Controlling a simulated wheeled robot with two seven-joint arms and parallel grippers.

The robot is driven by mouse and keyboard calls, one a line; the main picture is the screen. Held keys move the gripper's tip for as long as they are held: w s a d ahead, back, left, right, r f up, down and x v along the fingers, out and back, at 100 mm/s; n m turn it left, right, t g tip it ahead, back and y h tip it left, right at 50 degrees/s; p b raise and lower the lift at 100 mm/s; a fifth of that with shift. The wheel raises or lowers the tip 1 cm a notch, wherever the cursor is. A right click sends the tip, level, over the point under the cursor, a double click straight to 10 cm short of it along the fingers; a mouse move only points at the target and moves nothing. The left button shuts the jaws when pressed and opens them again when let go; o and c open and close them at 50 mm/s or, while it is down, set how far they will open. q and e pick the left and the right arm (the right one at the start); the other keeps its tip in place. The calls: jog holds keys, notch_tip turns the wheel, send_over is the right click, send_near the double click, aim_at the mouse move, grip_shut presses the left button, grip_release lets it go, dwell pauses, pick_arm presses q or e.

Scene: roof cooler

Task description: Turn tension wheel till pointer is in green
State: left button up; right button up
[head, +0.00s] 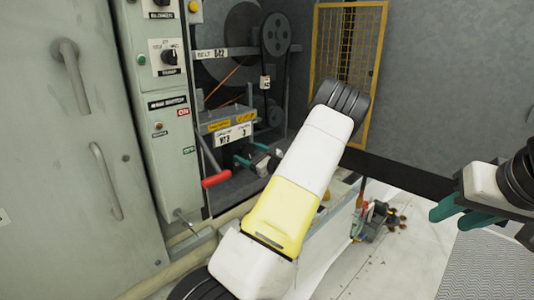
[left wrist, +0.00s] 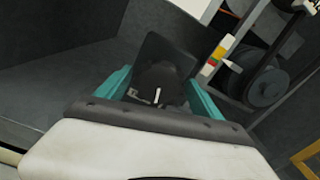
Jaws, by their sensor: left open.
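In the left wrist view, a dark round wheel or knob (left wrist: 160,88) with a white mark sits between the teal fingers of my left gripper (left wrist: 160,92). The fingers are apart, one on each side of it; I cannot tell whether they touch it. A small scale strip with red, yellow and green bands (left wrist: 213,60) shows beyond the right finger; its pointer is too small to make out. In the head view my left gripper (head: 256,160) is inside the open bay, and the wheel is hard to make out there. My right gripper (head: 464,213) is open and empty at the right.
A red-handled lever (head: 216,179) sticks out just left of my left gripper. Belt pulleys (head: 275,35) are at the back of the bay. A control panel (head: 168,120) stands left, a yellow mesh guard (head: 346,50) right. Loose debris (head: 380,218) lies on the floor.

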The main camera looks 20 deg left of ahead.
pick_arm(q)
jog(key=shift+w+a, duration=0.15)
jog(key=shift+a, duration=0.2)
jog(key=c, duration=1.3)
jog(key=shift+c, duration=0.2)
